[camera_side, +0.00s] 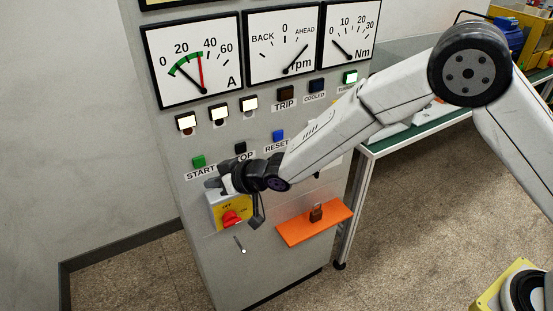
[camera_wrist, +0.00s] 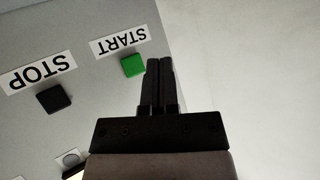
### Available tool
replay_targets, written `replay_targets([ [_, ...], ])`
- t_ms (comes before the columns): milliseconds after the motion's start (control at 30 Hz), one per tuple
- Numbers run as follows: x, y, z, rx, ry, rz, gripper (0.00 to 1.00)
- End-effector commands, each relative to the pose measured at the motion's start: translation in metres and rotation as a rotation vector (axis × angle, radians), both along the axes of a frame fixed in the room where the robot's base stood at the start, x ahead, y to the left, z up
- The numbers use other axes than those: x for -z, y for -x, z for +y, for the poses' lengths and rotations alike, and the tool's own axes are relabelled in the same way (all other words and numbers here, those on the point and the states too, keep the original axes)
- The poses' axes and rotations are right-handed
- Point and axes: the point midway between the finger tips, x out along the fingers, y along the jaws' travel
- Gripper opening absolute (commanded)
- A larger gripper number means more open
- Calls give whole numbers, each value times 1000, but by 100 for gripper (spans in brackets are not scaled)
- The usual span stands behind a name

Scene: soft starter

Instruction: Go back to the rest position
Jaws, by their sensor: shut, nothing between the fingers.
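My gripper (camera_side: 219,184) is at the front of the grey cabinet, just below the green START button (camera_side: 199,162) in the side view. In the wrist view my gripper (camera_wrist: 160,66) has its two black fingers together and empty. Its tips appear just right of the green START button (camera_wrist: 133,65); I cannot tell whether they touch the panel. The black STOP button (camera_wrist: 54,98) is farther left there. In the side view the arm partly covers the STOP label.
A red rotary switch (camera_side: 231,218) on a yellow plate sits below my gripper. An orange shelf (camera_side: 300,230) bearing a padlock (camera_side: 316,213) juts out to its right. The blue RESET button (camera_side: 278,136) is close to my arm. A green-topped table (camera_side: 400,137) stands behind.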

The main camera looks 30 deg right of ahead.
Motion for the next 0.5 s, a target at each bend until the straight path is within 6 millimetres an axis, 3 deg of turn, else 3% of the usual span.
replay_targets([
  [167,-3,0,-9,15,13,8,0],
  [267,-5,1,-26,41,37,25,0],
  [367,-9,5,-51,78,77,56,0],
  [500,-16,17,-100,149,146,121,0],
])
